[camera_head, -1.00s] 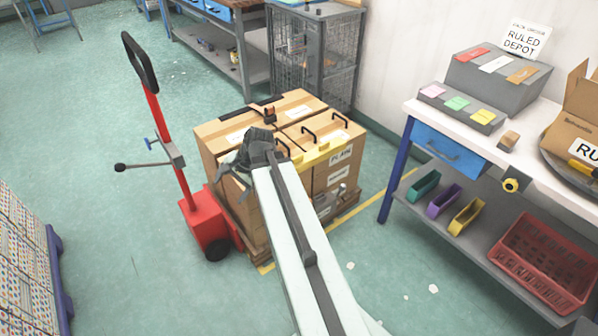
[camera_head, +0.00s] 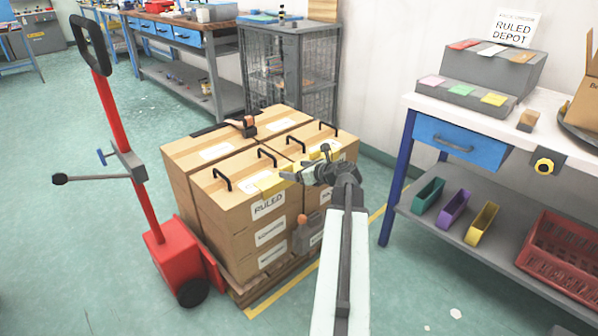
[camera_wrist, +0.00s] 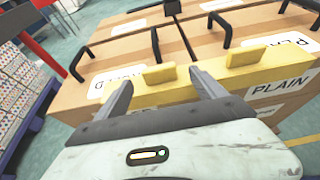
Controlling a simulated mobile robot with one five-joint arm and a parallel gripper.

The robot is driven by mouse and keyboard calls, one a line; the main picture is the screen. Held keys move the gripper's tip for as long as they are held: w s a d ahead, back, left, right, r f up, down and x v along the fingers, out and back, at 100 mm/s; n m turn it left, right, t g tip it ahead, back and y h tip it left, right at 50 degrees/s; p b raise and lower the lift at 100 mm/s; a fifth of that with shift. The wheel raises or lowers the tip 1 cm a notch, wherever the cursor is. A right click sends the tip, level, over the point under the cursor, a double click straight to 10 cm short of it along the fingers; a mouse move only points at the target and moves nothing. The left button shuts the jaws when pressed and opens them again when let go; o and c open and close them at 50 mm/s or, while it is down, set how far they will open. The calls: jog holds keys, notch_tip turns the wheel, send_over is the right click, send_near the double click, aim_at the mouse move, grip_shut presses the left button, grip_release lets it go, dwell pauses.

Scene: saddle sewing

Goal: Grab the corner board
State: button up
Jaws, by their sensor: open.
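The yellow corner board (camera_wrist: 218,78) lies along the top front edge of the stacked cartons and has two upright tabs. In the wrist view its left tab (camera_wrist: 158,75) appears between the fingertips of my gripper (camera_wrist: 160,80), and the right tab (camera_wrist: 243,57) stands outside the right finger. My gripper is open and empty. I cannot tell whether the fingers touch the board. In the head view the board (camera_head: 274,184) shows to the left of my gripper (camera_head: 298,174), which hides its middle part.
The cartons (camera_head: 225,225) stand on a wooden pallet (camera_head: 290,277), with black handles on top. A red pallet truck (camera_head: 175,255) is at the left. A workbench (camera_head: 558,118) with bins is at the right. A wire cage (camera_head: 290,80) stands behind.

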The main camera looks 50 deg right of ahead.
aim_at(287, 168)
jog(key=b+x, duration=0.1)
jog(key=x, duration=0.4)
jog(key=shift+w+b, duration=0.2)
jog(key=shift+b, duration=0.2)
jog(key=c, duration=1.7)
